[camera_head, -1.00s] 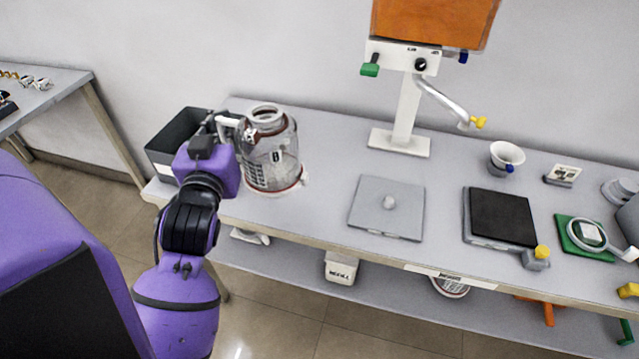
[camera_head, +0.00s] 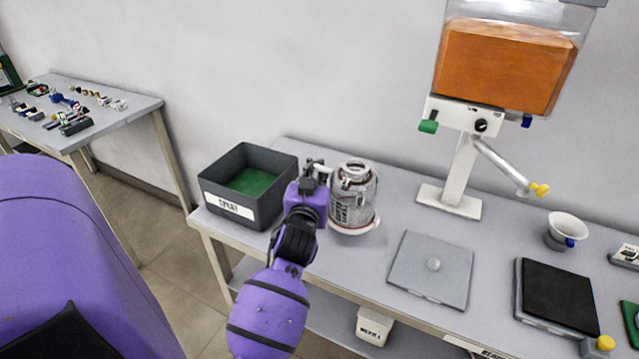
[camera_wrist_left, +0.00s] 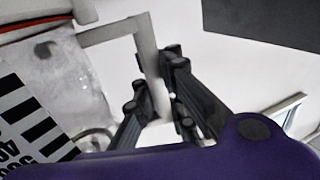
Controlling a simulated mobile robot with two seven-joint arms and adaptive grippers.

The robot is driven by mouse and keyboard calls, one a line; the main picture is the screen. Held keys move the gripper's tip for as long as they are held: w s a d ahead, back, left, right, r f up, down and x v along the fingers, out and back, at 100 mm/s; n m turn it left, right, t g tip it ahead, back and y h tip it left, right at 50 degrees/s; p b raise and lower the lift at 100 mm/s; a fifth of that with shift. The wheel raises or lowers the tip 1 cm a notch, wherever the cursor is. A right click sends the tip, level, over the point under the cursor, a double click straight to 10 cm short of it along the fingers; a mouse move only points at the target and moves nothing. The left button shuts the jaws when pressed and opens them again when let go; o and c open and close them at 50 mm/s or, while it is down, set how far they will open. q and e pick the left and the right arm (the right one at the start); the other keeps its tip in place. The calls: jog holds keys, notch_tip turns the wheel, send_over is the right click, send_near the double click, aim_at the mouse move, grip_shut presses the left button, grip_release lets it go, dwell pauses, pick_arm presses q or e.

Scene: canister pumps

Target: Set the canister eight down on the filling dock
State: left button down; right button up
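A clear canister (camera_head: 353,198) with a white, red-edged base stands upright at or just above the table, beside the dark bin. A striped label shows on its side; no eight is readable now. It also shows at the left of the left wrist view (camera_wrist_left: 85,80). My left gripper (camera_head: 317,172) is at its left side. In the left wrist view, the fingers (camera_wrist_left: 158,95) lie on both sides of its pale handle (camera_wrist_left: 148,60) and appear closed on it. I cannot tell which fixture is the filling dock. My right gripper is out of view.
A dark bin (camera_head: 225,200) with a green bottom stands left of the canister. A flat grey plate (camera_head: 410,270) with a knob lies to the right. Behind it stands a dispenser (camera_head: 462,160) with an orange-filled hopper and side arm. A black-topped pad (camera_head: 560,295) is farther right.

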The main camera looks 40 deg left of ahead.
pick_arm(q)
jog(key=shift+w+f+b, duration=0.2)
jog(key=shift+f+b, duration=0.1)
jog(key=shift+f, duration=1.5)
jog(key=shift+f, duration=0.15)
jog(key=c, duration=1.8)
grip_release()
jog(key=v, duration=1.2)
jog(key=shift+r+b, duration=0.25)
jog(key=shift+b, duration=0.05)
